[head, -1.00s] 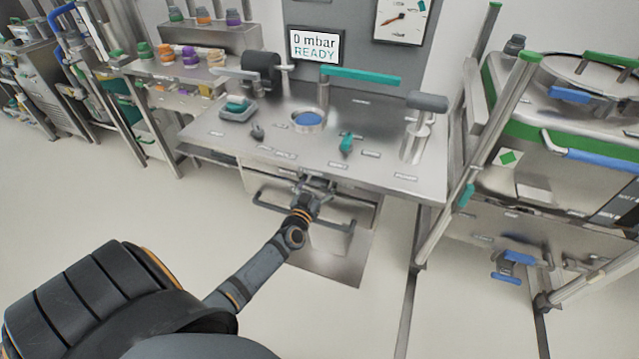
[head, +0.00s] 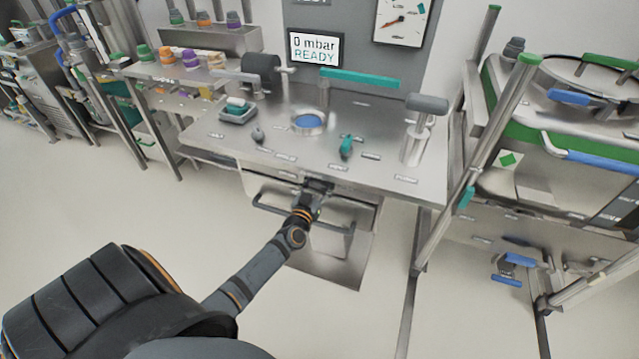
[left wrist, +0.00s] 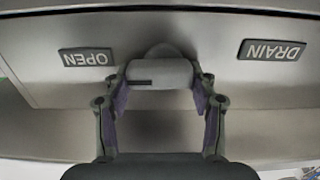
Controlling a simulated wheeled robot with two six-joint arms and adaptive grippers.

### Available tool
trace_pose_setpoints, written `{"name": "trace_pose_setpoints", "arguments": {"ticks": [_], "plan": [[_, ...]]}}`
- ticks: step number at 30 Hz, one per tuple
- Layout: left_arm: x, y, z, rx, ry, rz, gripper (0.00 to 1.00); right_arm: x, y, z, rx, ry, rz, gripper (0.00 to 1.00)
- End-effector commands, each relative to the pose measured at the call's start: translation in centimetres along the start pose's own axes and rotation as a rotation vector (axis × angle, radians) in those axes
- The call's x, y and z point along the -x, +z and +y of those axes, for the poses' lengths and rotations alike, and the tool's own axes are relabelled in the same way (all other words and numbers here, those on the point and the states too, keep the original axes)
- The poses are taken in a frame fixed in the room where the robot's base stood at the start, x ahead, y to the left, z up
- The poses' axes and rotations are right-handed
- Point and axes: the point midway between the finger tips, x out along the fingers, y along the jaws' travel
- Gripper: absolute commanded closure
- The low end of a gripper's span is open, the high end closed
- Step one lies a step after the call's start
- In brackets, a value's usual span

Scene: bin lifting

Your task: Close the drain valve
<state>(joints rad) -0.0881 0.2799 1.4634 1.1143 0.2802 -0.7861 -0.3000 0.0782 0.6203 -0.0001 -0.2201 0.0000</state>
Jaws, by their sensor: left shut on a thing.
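The drain valve's grey rounded handle (left wrist: 160,74) shows in the left wrist view, on the metal front between an upside-down OPEN label (left wrist: 87,57) and an upside-down DRAIN label (left wrist: 271,50). My left gripper (left wrist: 160,98) is shut on this handle, one finger at each end of it. In the head view my left gripper (head: 318,186) is at the front edge of the steel bench (head: 230,140), and it hides the handle there. My right gripper is not in view.
The screen (head: 316,48) reads 0 mbar READY.

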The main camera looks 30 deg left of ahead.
Motion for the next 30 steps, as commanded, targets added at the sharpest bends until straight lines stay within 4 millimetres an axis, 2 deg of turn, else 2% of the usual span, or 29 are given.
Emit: {"name": "trace_pose_setpoints", "arguments": {"ticks": [8,30], "plan": [[0.02,-0.04,-0.14,0.138,0.0,-0.002,0.74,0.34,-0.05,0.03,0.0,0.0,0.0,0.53],[0.04,0.15,-0.83,0.831,-0.001,-0.002,0.74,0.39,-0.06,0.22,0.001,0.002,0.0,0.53]]}}
